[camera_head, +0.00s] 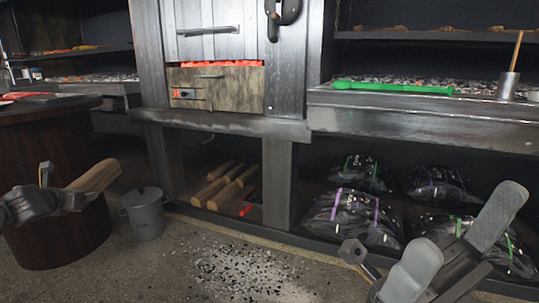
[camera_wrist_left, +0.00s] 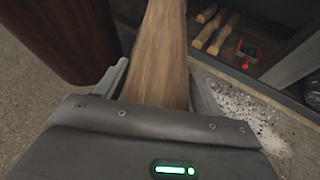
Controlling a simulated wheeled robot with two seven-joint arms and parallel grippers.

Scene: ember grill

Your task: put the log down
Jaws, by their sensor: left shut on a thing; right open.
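The log (camera_head: 97,176) is a pale brown split piece of wood at the left of the head view. My left gripper (camera_head: 62,188) is shut on it and holds it in the air in front of the dark round wooden table. In the left wrist view the log (camera_wrist_left: 163,50) points away between the two fingers (camera_wrist_left: 160,88). My right gripper (camera_head: 455,245) is open and empty at the lower right of the head view. Several other logs (camera_head: 222,187) lie in the low bay under the grill; they also show in the left wrist view (camera_wrist_left: 213,28).
The round table (camera_head: 50,140) stands at the left, with a small grey metal bin (camera_head: 144,213) beside it. Pale and dark debris (camera_head: 245,268) is scattered on the floor. Bags of charcoal (camera_head: 350,218) fill the lower right bay. A green tool (camera_head: 392,87) lies on the right grill.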

